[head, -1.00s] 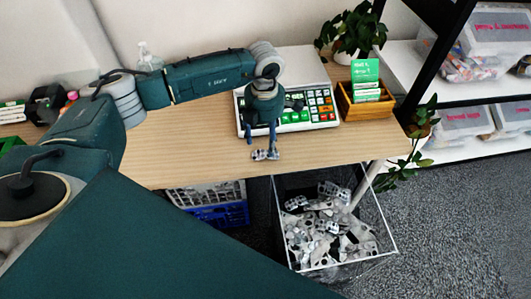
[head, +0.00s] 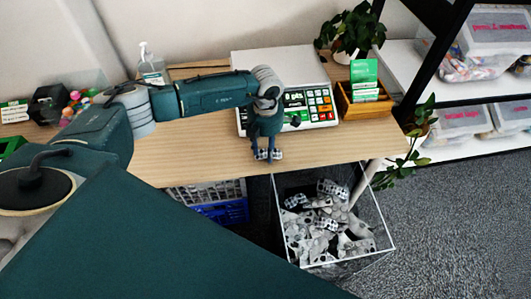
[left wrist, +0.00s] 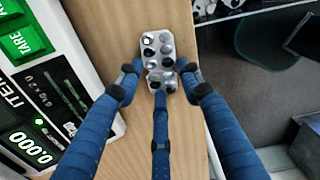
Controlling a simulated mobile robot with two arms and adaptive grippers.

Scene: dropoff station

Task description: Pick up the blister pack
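The blister pack (head: 275,155) is a small silver sheet with round grey and dark pockets. It lies near the front edge of the wooden table and also shows in the left wrist view (left wrist: 158,48). My left gripper (head: 266,153) points down at it, with blue fingers at the pack. In the left wrist view the left gripper (left wrist: 161,76) has its fingers spread, one on each side of the pack's near end and a third at that end. The fingertips hide part of the pack; I cannot tell whether they touch it. My right gripper is not in view.
A white scale (head: 325,104) with coloured keys stands behind the pack on the table (head: 200,152). A wooden box (head: 362,104) holds green and white cartons. A wire bin (head: 392,240) of silver packs stands below the front edge. A pump bottle (head: 150,65) is at the back left.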

